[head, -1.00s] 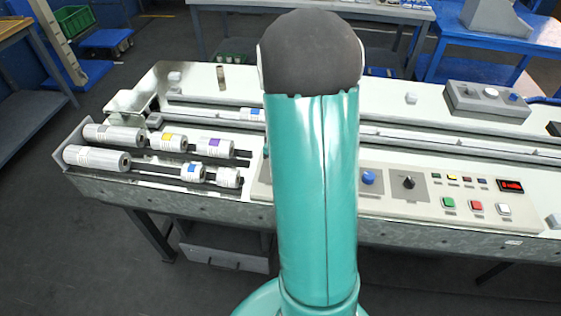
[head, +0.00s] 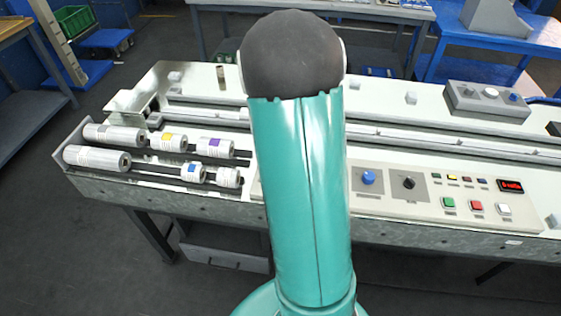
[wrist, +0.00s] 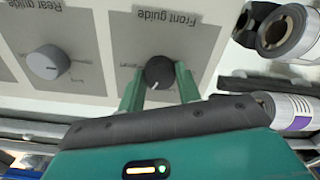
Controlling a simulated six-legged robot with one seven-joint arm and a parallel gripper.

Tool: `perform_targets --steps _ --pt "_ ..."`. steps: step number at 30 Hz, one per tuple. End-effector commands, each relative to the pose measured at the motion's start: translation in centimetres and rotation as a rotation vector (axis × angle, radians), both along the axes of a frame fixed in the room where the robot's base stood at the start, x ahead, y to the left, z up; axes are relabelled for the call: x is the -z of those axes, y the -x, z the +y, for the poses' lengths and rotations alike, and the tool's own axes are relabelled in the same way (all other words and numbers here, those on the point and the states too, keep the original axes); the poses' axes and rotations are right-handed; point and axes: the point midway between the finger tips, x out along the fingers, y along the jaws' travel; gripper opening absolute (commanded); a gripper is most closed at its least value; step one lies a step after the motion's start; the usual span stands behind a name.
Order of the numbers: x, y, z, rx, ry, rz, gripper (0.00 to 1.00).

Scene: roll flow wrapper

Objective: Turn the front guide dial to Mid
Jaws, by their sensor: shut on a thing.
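The front guide dial (wrist: 159,73) is a round black knob on a grey panel, below the upside-down label "Front guide" in the wrist view. A small white mark shows near its lower edge. The small position words around it are too blurred or covered to read. My gripper (wrist: 160,70) has its two green fingers on either side of the dial, shut on it. In the head view my gripper and this dial are hidden behind my teal arm.
A grey rear guide dial (wrist: 48,60) sits left of it in the wrist view. In the head view, a blue knob (head: 369,177), another black knob (head: 408,183) and a red stop-like button (head: 476,207) are right of my arm. White rolls (head: 113,135) lie at left.

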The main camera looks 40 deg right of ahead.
Motion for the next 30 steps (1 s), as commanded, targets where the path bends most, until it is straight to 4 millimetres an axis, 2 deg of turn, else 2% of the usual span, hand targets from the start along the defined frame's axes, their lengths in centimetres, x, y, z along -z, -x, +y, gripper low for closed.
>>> perform_targets --steps 9,21,22,25,30 --pt "-0.06 -0.09 0.01 0.085 0.0 -0.002 0.11" --pt "-0.07 -0.08 0.0 0.092 0.0 -0.002 0.11" --pt "-0.07 -0.08 0.0 0.092 0.0 -0.002 0.36" --pt "-0.06 -0.07 0.0 0.092 0.001 -0.002 0.55" --pt "-0.03 -0.04 0.01 0.091 0.001 -0.001 0.55"
